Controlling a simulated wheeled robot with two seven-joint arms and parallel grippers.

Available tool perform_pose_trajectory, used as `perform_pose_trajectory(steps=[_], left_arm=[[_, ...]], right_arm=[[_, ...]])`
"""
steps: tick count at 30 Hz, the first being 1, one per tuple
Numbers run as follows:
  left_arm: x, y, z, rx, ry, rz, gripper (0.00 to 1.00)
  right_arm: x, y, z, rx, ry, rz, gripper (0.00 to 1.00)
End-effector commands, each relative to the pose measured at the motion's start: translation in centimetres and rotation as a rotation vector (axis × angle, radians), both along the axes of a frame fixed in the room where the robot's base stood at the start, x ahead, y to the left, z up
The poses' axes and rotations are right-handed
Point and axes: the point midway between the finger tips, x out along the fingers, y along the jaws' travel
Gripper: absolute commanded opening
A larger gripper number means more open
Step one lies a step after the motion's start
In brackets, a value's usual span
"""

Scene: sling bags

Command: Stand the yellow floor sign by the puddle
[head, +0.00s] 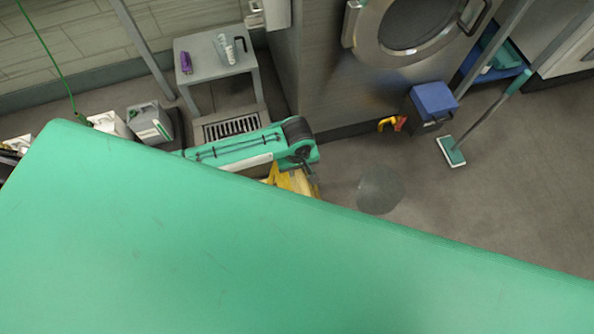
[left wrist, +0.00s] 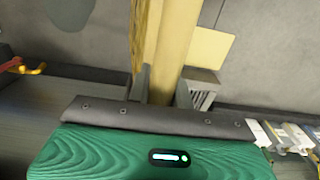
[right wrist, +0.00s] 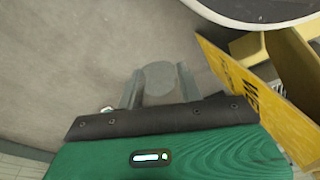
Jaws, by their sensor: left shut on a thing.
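The yellow floor sign (head: 291,181) shows in the head view just past my green body's edge, partly hidden by it and by my left arm. My left gripper (head: 309,172) is at its upper end. In the left wrist view the sign (left wrist: 170,45) runs between the fingers of the left gripper (left wrist: 165,88), which is shut on it. In the right wrist view the lettered sign (right wrist: 250,92) shows at the right, tilted. My right gripper (right wrist: 159,90) is open and empty, apart from the sign. The grey puddle (head: 380,190) lies on the floor right of the sign.
A blue-lidded box (head: 432,105) and a green mop (head: 455,152) stand beyond the puddle, by the washing machine (head: 410,25). A yellow-and-red item (head: 392,123) lies near the box. A grey table (head: 215,50) and floor grate (head: 231,127) are behind my left arm. Floor right of the puddle is clear.

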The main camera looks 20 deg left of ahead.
Motion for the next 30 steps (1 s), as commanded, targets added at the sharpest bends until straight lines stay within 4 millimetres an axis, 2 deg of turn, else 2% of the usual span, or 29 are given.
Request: perform_pose_trajectory(steps=[4,15,16,18,27,30], left_arm=[[0.1,0.0,-1.9,0.001,-0.001,0.000,0.00],[0.1,-0.1,-2.2,-0.002,-0.001,0.000,0.00],[0.0,0.0,-2.3,0.000,0.000,0.000,0.27],[0.0,0.0,-2.3,0.000,0.000,0.000,0.41],[0.0,0.0,-2.2,0.001,-0.001,0.000,0.43],[0.0,0.0,-1.7,0.000,-0.001,0.000,0.43]], right_arm=[[0.2,0.2,1.0,0.003,-0.002,-0.002,0.36],[0.2,0.1,1.0,0.002,0.000,-0.002,0.36],[0.2,0.1,0.8,0.002,0.001,-0.002,0.36],[0.1,0.1,0.8,0.002,0.001,-0.002,0.36],[0.1,0.1,0.8,0.001,0.002,-0.002,0.36],[0.2,0.1,1.1,0.001,0.002,-0.002,0.36]])
